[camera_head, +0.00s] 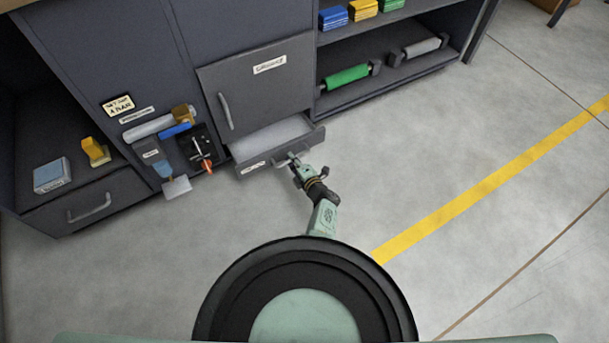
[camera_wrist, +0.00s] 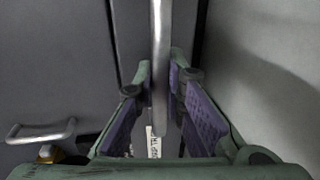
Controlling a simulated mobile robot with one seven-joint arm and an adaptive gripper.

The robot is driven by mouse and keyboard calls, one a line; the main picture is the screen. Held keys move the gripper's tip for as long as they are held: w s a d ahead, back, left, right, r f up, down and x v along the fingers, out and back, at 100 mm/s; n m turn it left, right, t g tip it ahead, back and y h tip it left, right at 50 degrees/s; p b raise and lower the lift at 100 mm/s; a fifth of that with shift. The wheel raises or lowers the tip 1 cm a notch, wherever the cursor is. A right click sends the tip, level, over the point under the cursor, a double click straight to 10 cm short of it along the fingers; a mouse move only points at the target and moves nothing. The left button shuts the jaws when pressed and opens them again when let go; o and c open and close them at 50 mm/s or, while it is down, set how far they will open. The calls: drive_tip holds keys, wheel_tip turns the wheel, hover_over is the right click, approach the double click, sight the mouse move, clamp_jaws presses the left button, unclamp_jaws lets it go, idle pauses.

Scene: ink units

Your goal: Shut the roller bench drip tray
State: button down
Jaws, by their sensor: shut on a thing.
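The drip tray (camera_head: 310,141) is a low grey drawer at the foot of the roller bench, pulled out, with its pale inside (camera_head: 272,136) visible. A white label (camera_head: 253,167) is on its front. My gripper (camera_head: 293,161) reaches the tray front from the lower right and is shut on the tray handle (camera_head: 281,160). In the wrist view the grey bar of the handle (camera_wrist: 160,65) runs between my two purple-padded fingers. The head view shows little of the handle behind my gripper.
A closed cabinet door (camera_head: 262,85) with a long handle stands above the tray. A closed drawer (camera_head: 90,205) is at far left. Shelves with green and grey rollers (camera_head: 347,76) are at right. The floor (camera_head: 420,170) in front is clear.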

sight(279, 139)
drive_tip(key=b+x, duration=0.2)
drive_tip(key=x, duration=0.1)
drive_tip(key=r+b+x, duration=0.1)
drive_tip(key=b+x, duration=0.1)
drive_tip(key=x, duration=0.1)
drive_tip(key=r+b+x, duration=0.1)
drive_tip(key=x, duration=0.3)
drive_tip(key=shift+w+a+f+b, duration=0.1)
drive_tip(key=shift+w+a+b, duration=0.15)
drive_tip(key=shift+b, duration=0.15)
drive_tip(key=shift+w+a+r, duration=0.1)
drive_tip(key=shift+w+r, duration=0.1)
drive_tip(key=shift+w, duration=0.15)
drive_tip(key=c, duration=1.9)
unclamp_jaws()
drive_tip(key=shift+a, duration=0.1)
drive_tip(key=shift+o, duration=1.2)
drive_tip(key=shift+s, duration=0.1)
